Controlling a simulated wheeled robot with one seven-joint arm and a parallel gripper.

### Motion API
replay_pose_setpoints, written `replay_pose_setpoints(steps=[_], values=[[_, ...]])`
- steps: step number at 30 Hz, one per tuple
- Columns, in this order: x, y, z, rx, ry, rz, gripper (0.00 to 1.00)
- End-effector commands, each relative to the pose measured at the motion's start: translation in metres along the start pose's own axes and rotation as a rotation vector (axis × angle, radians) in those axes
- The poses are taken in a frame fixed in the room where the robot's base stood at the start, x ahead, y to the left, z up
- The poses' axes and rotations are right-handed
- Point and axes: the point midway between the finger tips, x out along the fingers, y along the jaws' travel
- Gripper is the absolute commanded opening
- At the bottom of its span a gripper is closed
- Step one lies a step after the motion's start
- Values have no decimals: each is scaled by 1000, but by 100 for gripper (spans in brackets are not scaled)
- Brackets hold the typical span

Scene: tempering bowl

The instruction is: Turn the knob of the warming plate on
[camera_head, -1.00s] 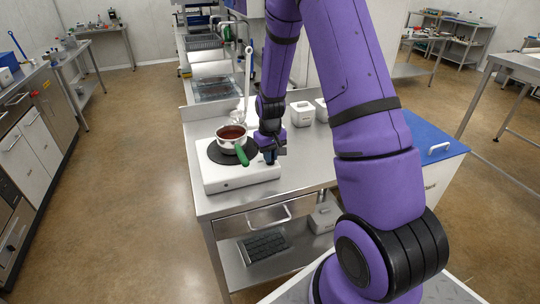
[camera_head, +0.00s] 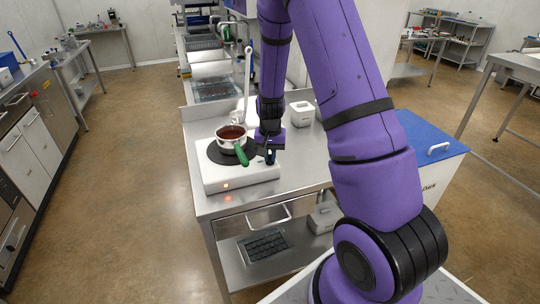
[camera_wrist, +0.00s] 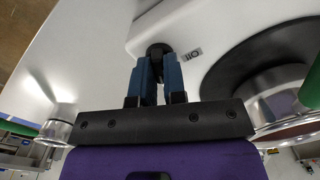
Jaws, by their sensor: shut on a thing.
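The white warming plate (camera_head: 240,178) stands on the left of the steel table, and an orange-red light (camera_head: 226,184) glows on its front. Its dark knob (camera_wrist: 159,49) sits between my fingertips in the wrist view, beside a small printed label (camera_wrist: 192,54). My gripper (camera_wrist: 157,74) is shut on the knob. In the head view my gripper (camera_head: 270,157) is at the plate's right end, and the knob is mostly hidden there by the fingers.
A pot of red-brown liquid (camera_head: 231,134) stands on the plate's black disc (camera_head: 214,153), its green handle (camera_head: 242,156) pointing toward my gripper. White containers (camera_head: 301,113) stand behind to the right. The steel tabletop (camera_head: 300,165) is clear right of the plate.

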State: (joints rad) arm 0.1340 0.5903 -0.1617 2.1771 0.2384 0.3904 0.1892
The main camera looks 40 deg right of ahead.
Motion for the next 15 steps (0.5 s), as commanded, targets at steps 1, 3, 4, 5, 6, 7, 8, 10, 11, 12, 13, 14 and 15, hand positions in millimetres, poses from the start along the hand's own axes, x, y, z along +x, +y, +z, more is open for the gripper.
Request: replay_pose_setpoints(steps=[1, 3, 4, 5, 6, 7, 8, 10, 11, 12, 13, 14, 15], values=[[0, 0, 0, 3, 1, -1, 0], [0, 0, 0, 4, 1, 0, 0], [0, 0, 0, 5, 1, 0, 0], [0, 0, 0, 5, 2, 0, 0], [0, 0, 0, 4, 2, 0, 0], [0, 0, 0, 4, 2, 0, 0], [0, 0, 0, 4, 2, 0, 0], [0, 0, 0, 4, 2, 0, 0], [0, 0, 0, 3, 2, 0, 0], [0, 0, 0, 3, 2, 0, 16], [0, 0, 0, 3, 2, 0, 23], [0, 0, 0, 3, 2, 0, 30], [0, 0, 0, 3, 1, 0, 37]])
